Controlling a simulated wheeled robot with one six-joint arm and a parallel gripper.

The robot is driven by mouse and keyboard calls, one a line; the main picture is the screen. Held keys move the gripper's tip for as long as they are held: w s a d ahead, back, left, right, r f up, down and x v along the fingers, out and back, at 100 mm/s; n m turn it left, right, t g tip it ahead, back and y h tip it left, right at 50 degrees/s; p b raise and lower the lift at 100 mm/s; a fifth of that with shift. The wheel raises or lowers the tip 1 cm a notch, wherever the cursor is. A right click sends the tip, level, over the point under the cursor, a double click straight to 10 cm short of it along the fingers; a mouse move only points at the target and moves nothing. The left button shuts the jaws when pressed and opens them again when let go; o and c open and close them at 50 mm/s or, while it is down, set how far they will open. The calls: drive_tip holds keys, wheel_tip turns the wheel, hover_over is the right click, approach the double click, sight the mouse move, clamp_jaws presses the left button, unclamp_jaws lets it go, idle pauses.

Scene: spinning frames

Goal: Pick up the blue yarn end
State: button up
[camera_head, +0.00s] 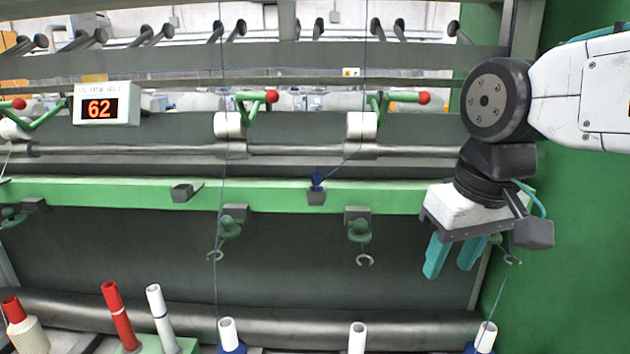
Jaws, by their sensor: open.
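The blue yarn end (318,181) sticks up as a small dark blue tuft at a small dark block (316,198) on the green rail. A thin blue thread slants from it up to the right, toward a white roller. My gripper (449,270) hangs at the right with its two teal fingers pointing down, apart and with nothing between them. It is to the right of the yarn end and lower in the picture, not touching it.
The green rail (265,196) crosses the frame. Ring-shaped hooks (364,259) hang below it. White rollers (362,125) and green levers with red knobs (271,96) are above. Bobbins (357,338) stand along the bottom. A vertical blue thread runs left of the yarn end.

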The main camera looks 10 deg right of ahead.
drive_tip(key=w+a+r+n+t, duration=0.1)
drive_tip(key=w+a+r, duration=0.2)
drive_tip(key=w+r, duration=0.15)
drive_tip(key=w+a+r+n, duration=0.1)
drive_tip(key=w+a+r, duration=0.2)
drive_tip(key=w, duration=0.2)
drive_tip(key=n+y, duration=0.1)
drive_tip(key=n, duration=0.1)
approach(317, 174)
wheel_tip(317, 174, down, 2)
drive_tip(key=shift+t+y, duration=0.3)
drive_tip(key=shift+t, duration=0.2)
drive_tip(key=x, duration=0.7)
drive_tip(key=shift+d, duration=0.1)
drive_tip(key=c, duration=0.8)
